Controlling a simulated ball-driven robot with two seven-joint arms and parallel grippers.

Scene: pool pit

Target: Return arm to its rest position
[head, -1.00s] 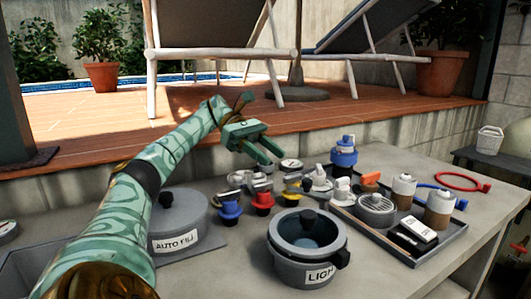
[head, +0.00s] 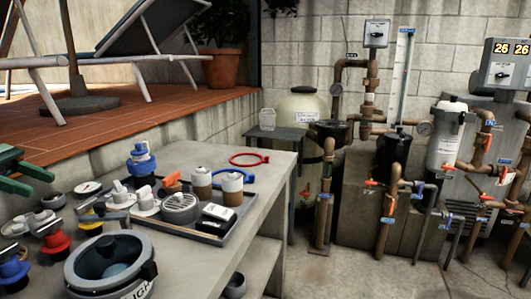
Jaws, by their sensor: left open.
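My left gripper (head: 39,181) is at the left edge, green, with its two fingers apart and nothing between them. It shows above the left part of the grey bench (head: 262,186), clear of the items there. The rest of my left arm is outside the picture. My right gripper is not in view.
On the bench are a lidded grey pot (head: 70,272), blue (head: 14,270) and red (head: 56,243) valve caps, a blue-topped fitting (head: 140,160), a tray (head: 216,236) of parts and a red ring (head: 249,153). Pipes and filter housings (head: 446,135) stand right; floor (head: 350,275) before them is open.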

